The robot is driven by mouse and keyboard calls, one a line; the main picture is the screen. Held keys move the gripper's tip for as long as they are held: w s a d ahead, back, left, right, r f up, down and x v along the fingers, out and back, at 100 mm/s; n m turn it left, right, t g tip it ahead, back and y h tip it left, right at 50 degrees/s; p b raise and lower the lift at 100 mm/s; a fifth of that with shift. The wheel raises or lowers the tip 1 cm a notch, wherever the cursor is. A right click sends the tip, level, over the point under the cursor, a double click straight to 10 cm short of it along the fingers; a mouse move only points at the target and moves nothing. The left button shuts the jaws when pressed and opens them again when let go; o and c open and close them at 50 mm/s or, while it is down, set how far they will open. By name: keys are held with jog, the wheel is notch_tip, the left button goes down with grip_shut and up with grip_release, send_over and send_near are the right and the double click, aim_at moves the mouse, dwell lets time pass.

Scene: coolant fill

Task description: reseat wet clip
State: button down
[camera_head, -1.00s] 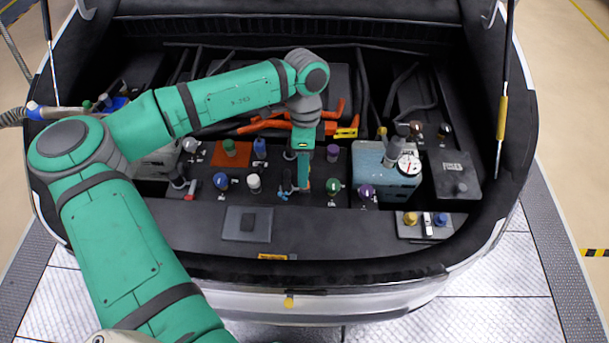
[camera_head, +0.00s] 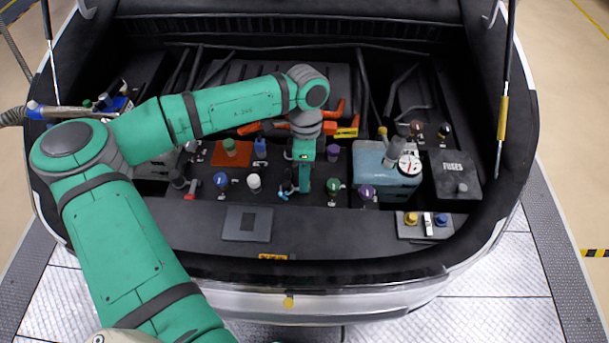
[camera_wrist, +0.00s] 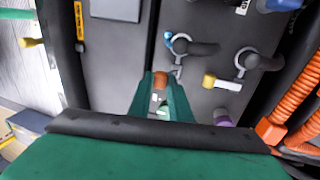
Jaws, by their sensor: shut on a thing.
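My gripper (camera_head: 304,188) points down into the middle of the open engine bay. In the wrist view its green fingers (camera_wrist: 160,88) are shut on a small orange-brown piece (camera_wrist: 160,80). I cannot tell for sure whether this piece is the clip. A light-blue fitting (camera_head: 284,195) lies just left of the fingers in the head view. In the wrist view, a blue part (camera_wrist: 168,37) and a pale-blue lever (camera_wrist: 176,70) sit by a grey hose end (camera_wrist: 195,48), apart from the fingertips. The fingers hide what lies beneath them.
Capped necks stand close by: white (camera_head: 254,182), green (camera_head: 333,187) and purple (camera_head: 366,192). A pale-blue tank (camera_head: 370,165) with a gauge (camera_head: 410,165) and a black fuse box (camera_head: 454,176) stand to the right. Orange cables (camera_head: 265,127) run behind. The front ledge (camera_head: 330,225) has clear room.

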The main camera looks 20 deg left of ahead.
jog(key=shift+s+d+f+t+y, duration=0.1)
jog(key=shift+s+d+t+y, duration=0.05)
jog(key=shift+s+t, duration=0.3)
jog(key=shift+s+d+f+t+y, duration=0.1)
jog(key=shift+s+f+t+y, duration=0.15)
jog(key=shift+t, duration=0.3)
jog(key=shift+s+d+t+y, duration=0.1)
jog(key=shift+s+d+t, duration=0.05)
jog(key=shift+s+t, duration=0.35)
jog(key=shift+s+d+f+t+y, duration=0.1)
jog(key=shift+s+f+t+y, duration=0.2)
jog(key=shift+t, duration=0.35)
jog(key=shift+s+d+f+t+y, duration=0.1)
jog(key=shift+s+f+t, duration=0.2)
jog(key=shift+t, duration=0.35)
jog(key=shift+s, duration=0.1)
jog(key=c, duration=1.6)
grip_release()
jog(key=shift+c, duration=0.2)
jog(key=shift+r, duration=0.1)
jog(key=a+v, duration=0.1)
jog(key=v, duration=0.9)
jog(key=shift+s+d+r, duration=0.15)
jog(key=shift+d+r, duration=0.15)
jog(key=shift+d, duration=0.15)
